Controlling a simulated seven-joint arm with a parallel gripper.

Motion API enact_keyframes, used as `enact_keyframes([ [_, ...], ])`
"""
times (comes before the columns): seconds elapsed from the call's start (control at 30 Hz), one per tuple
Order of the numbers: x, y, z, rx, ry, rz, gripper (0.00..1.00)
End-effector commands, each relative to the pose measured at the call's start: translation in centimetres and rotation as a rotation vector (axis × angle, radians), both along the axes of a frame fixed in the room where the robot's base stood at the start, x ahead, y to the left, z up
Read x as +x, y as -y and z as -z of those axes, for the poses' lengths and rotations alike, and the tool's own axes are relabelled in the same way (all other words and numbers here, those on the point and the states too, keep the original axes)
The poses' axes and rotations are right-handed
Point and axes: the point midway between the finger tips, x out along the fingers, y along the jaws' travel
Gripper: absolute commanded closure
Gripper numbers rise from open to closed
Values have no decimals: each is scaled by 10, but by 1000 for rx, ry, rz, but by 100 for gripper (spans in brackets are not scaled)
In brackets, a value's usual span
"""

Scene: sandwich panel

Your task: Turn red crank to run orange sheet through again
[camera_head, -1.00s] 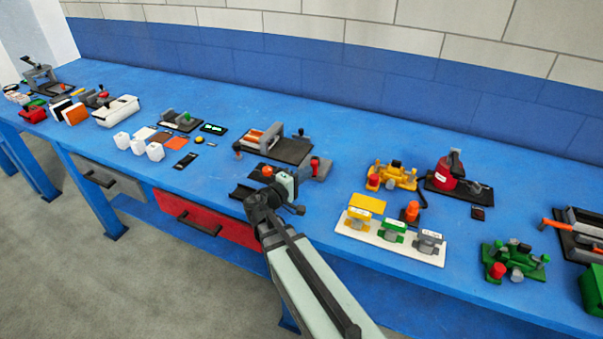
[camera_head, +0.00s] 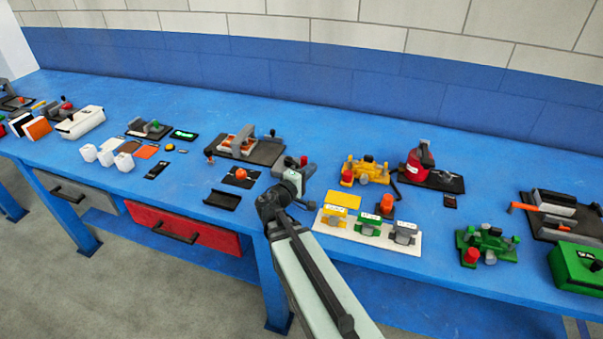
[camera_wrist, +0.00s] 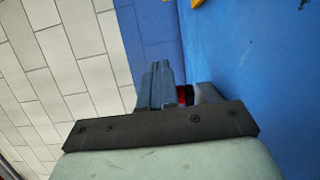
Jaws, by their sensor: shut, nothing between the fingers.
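A small red knob (camera_head: 303,160), likely the crank handle, stands on a grey mechanism at the right end of a dark-based press (camera_head: 262,153) in the head view. My gripper (camera_head: 304,170) is right beside this knob, and its fingers are hard to make out there. In the wrist view my gripper (camera_wrist: 160,85) is shut and empty, with a red part (camera_wrist: 185,95) just beyond the fingers and partly hidden by them. I cannot tell whether they touch. An orange piece (camera_head: 241,174) lies on a black pad left of my gripper; more orange shows in the press.
A black tray (camera_head: 222,200) lies near the front edge, above a red drawer (camera_head: 187,232). A white board (camera_head: 325,227) with coloured blocks stands close to the right of my arm. A yellow device (camera_head: 365,170) and a red canister (camera_head: 417,162) stand behind it.

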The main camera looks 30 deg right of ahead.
Motion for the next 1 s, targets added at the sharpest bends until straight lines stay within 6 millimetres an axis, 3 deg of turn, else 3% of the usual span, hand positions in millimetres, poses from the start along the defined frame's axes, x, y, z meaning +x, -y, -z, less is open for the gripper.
enact_keyframes([
  [0.23,3,11,-1,-2,2,-22,100],
  [1.0,4,11,-1,-3,4,-27,100],
])
